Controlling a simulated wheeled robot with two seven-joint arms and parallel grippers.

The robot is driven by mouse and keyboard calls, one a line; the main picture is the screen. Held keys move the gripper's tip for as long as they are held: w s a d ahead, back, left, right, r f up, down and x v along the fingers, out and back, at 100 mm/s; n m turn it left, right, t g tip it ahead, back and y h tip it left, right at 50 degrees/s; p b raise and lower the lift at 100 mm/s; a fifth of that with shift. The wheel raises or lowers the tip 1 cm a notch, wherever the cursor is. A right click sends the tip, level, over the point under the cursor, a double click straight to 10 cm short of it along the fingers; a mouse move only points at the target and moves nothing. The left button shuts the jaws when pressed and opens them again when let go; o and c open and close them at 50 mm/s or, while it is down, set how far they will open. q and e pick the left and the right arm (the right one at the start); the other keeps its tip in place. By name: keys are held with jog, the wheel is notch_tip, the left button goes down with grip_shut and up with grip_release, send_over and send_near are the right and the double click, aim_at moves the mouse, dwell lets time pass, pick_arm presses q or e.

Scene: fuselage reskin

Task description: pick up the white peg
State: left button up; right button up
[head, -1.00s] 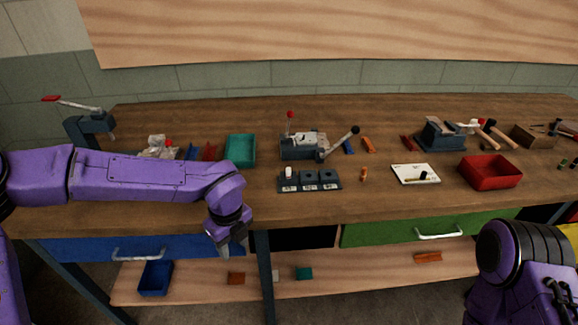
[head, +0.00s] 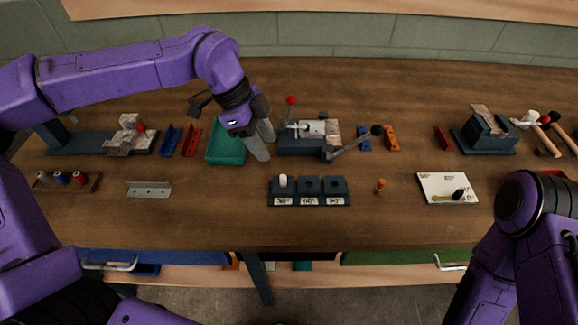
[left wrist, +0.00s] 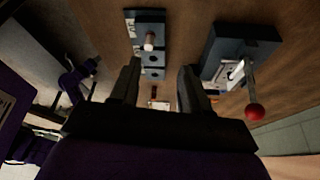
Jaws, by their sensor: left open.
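The white peg (head: 283,181) stands upright in the left hole of a dark three-hole block (head: 310,200) with white labels, near the middle of the bench. In the left wrist view the peg (left wrist: 149,41) shows ahead of the fingers, on the dark block (left wrist: 153,72). My left gripper (head: 264,147) is open and empty, pointing down above the bench, behind and left of the peg and beside the teal bin. It also shows in the left wrist view (left wrist: 160,68), fingers apart. My right arm shows at the right, its gripper out of view.
A teal bin (head: 226,150) and a lever fixture with a red knob (head: 291,100) stand behind the block. An orange peg (head: 380,186) and a white board (head: 449,188) are to its right. A metal strip (head: 149,189) lies left. Bench in front of the block is clear.

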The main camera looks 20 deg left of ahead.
aim_at(281, 177)
pick_arm(q)
jog(key=x, duration=0.3)
jog(key=s+p+x, duration=0.1)
jog(key=x, duration=0.2)
jog(key=s+p+x, duration=0.1)
jog(key=x, duration=0.1)
jog(key=shift+d+f, duration=0.3)
jog(key=shift+d, duration=0.05)
jog(key=shift+d+f, duration=0.15)
grip_shut()
pick_arm(e)
jog(key=shift+s+r, duration=0.15)
jog(key=shift+r, duration=0.35)
jog(key=shift+s+r, duration=0.15)
jog(key=shift+r, duration=0.35)
